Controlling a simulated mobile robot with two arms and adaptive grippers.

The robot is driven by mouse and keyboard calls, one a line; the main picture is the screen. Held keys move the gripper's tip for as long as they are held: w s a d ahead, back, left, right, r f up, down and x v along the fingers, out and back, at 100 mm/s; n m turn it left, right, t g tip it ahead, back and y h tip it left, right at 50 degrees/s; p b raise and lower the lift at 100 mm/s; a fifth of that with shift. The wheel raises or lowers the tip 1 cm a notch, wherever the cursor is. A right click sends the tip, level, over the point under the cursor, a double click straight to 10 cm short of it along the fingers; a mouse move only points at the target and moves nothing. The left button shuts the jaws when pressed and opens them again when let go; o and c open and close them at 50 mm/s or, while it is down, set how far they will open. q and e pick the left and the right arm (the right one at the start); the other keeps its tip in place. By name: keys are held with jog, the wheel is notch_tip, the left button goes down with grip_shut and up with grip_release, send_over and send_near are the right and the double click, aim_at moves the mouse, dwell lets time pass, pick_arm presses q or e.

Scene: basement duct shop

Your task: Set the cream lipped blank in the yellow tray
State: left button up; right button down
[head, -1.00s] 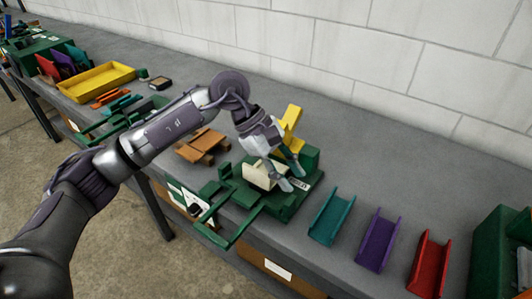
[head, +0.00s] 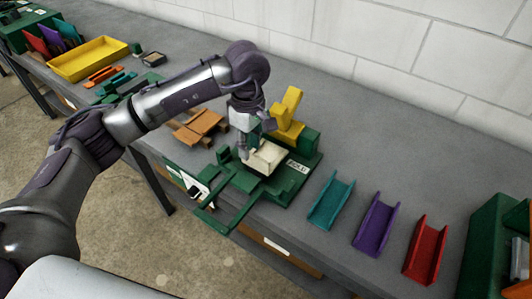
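The cream lipped blank (head: 267,156) sits on the green folding fixture (head: 300,178), which carries a label and a yellow lever (head: 289,108). My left gripper (head: 247,150) is over the fixture, at the left side of the blank. One finger points down by the blank's left edge; the other is partly hidden, so I cannot tell whether it is open or shut on the blank. The yellow tray (head: 60,70) is at the far left of the bench and looks empty. My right gripper is not in view.
Brown pieces (head: 202,126) lie left of the fixture. Teal (head: 331,203), purple (head: 377,225) and red (head: 427,252) channels stand to its right, before a green box (head: 489,250). Orange (head: 103,76) and teal parts lie near the tray. A block wall runs behind.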

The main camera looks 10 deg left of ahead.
aim_at(251, 166)
pick_arm(q)
notch_tip(251, 166, down, 4)
jog(key=shift+f+p, duration=0.25)
jog(key=shift+p, duration=0.85)
jog(key=shift+f, duration=0.25)
grip_shut()
